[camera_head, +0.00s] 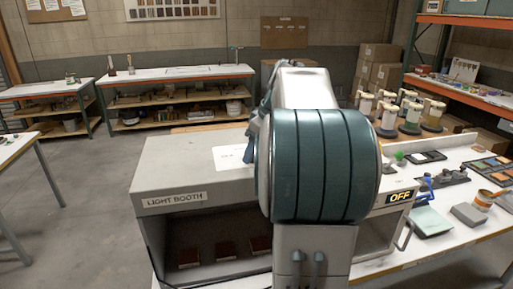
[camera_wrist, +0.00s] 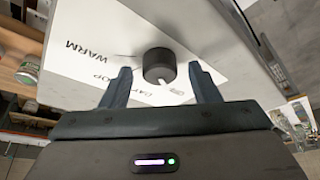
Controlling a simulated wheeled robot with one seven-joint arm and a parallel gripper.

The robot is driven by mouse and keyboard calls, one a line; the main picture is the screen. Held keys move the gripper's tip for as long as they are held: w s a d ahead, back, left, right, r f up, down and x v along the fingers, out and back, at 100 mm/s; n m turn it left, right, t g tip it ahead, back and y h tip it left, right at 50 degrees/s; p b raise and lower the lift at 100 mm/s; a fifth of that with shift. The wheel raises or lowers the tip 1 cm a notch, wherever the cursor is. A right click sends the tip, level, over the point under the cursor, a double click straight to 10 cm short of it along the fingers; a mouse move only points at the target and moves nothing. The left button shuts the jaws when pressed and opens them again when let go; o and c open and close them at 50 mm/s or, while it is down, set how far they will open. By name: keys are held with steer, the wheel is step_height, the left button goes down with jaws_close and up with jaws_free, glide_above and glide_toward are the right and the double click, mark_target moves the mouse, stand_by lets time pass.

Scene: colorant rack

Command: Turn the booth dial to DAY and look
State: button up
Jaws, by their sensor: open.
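The light booth (camera_head: 190,160) is a grey box with a "LIGHT BOOTH" label and an open, dark front. A small sign (camera_head: 399,197) at its right reads OFF. In the wrist view the black round booth dial (camera_wrist: 158,64) sits on a white label plate (camera_wrist: 85,68). WARM is legible; another word is partly hidden, and DAY seems to stand nearer my left finger. The dial's white pointer is toward my palm. My gripper (camera_wrist: 160,72) is open, with one finger on each side of the dial; contact cannot be told. My arm hides the dial in the head view.
Open floor (camera_head: 75,210) lies at the left.

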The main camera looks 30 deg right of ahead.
steer(key=c, duration=1)
steer(key=shift+m, duration=0.3)
steer(key=m+h+b, duration=0.1)
steer(key=m+b, duration=0.1)
steer(key=m, duration=0.1)
steer(key=shift+a+f+t, duration=0.1)
steer(key=shift+a+t, duration=0.05)
steer(key=shift+t, duration=0.15)
steer(key=shift+m+h+b, duration=0.35)
steer(key=shift+m+h, duration=0.65)
steer(key=shift+m, duration=1.1)
steer(key=o, duration=1)
